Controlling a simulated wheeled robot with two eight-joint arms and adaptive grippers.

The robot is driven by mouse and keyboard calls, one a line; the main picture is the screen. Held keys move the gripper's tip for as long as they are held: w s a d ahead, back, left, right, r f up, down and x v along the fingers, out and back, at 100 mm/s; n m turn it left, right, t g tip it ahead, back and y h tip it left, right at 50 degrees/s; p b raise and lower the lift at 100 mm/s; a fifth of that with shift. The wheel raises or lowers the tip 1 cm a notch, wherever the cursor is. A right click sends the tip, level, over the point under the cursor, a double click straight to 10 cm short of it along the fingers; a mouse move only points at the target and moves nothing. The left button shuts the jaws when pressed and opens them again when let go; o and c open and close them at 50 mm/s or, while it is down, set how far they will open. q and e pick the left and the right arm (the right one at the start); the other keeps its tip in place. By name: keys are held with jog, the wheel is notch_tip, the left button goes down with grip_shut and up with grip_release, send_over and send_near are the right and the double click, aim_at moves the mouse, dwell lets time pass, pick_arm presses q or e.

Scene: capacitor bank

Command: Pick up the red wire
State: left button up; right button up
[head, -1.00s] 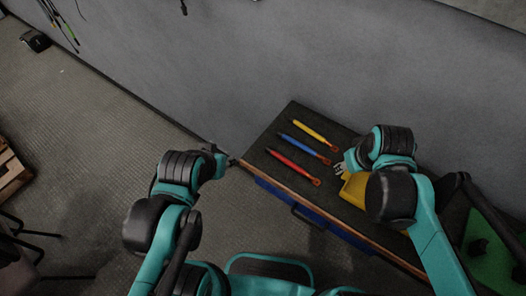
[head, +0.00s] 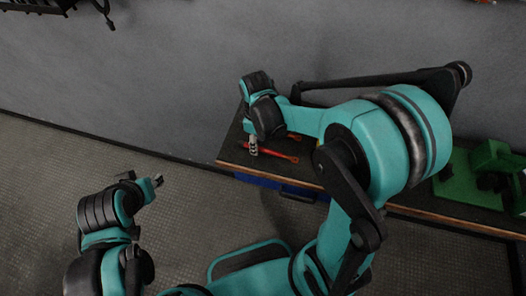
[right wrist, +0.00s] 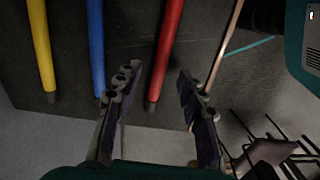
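The red wire (head: 276,154) lies on the dark tabletop near the front edge. In the right wrist view the red wire (right wrist: 167,50) runs up and down the picture, its dark-tipped end between the two fingers. My right gripper (head: 252,150) is over the red wire's left part in the head view. In the right wrist view my right gripper (right wrist: 158,85) is open, with a finger on each side of the wire and clear of it. My left gripper (head: 157,181) is off the table at the left, empty, its finger opening too small to judge.
A blue wire (right wrist: 97,45) and a yellow wire (right wrist: 41,45) lie to the left of the red one in the right wrist view. The table's wooden edge (right wrist: 226,45) is to its right. A green machine (head: 470,178) stands at the table's right. A grey wall (head: 190,75) is behind.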

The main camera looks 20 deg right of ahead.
jog(key=shift+f, duration=0.9)
grip_shut()
jog(key=shift+r, duration=0.1)
